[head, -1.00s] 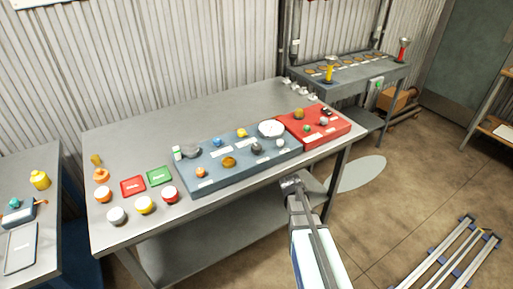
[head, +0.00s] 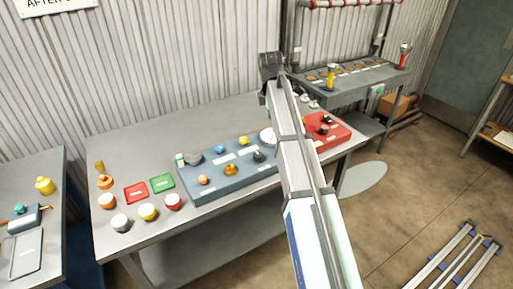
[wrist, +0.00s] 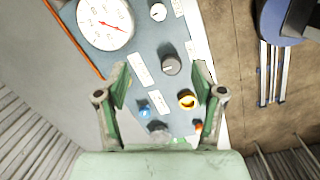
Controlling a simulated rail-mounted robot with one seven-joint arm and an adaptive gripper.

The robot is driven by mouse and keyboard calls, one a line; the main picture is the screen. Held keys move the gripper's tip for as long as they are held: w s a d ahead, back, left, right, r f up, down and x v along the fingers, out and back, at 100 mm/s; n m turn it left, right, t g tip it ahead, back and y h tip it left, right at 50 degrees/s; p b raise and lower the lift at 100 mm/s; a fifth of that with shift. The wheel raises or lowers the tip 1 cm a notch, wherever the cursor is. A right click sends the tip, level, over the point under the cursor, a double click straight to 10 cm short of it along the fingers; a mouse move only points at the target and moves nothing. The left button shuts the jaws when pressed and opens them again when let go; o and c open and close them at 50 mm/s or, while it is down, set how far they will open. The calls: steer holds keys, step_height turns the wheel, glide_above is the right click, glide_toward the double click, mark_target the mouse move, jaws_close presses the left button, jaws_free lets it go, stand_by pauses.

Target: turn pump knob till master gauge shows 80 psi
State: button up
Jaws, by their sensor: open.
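A blue-grey panel (head: 212,190) on the bench bears several knobs and a white gauge (head: 265,136), which my arm partly covers. In the wrist view a large white dial (wrist: 105,22) has a red needle toward the lower right; its figures are too small to read. A dark grey knob (wrist: 171,65), a yellow-orange knob (wrist: 187,99) and a blue knob (wrist: 145,110) show there. The labels are illegible, so I cannot tell which is the pump knob.
A red box (head: 327,132) with small knobs stands right of the panel, partly behind my arm. Red and green trays (head: 162,183) and several coloured round items lie to the left. The bench's back left (head: 130,150) is clear.

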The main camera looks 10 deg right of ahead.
step_height(320, 180, up, 4)
steer(key=n+y, duration=0.1)
steer(key=n, duration=0.1)
glide_above(258, 154)
steer(key=shift+n+g, duration=0.3)
steer(key=shift+g, duration=0.1)
step_height(258, 154, down, 18)
steer(key=p, duration=0.4)
steer(key=shift+w+r, duration=0.1)
steer(key=shift+r, duration=0.15)
steer(key=c, duration=1.1)
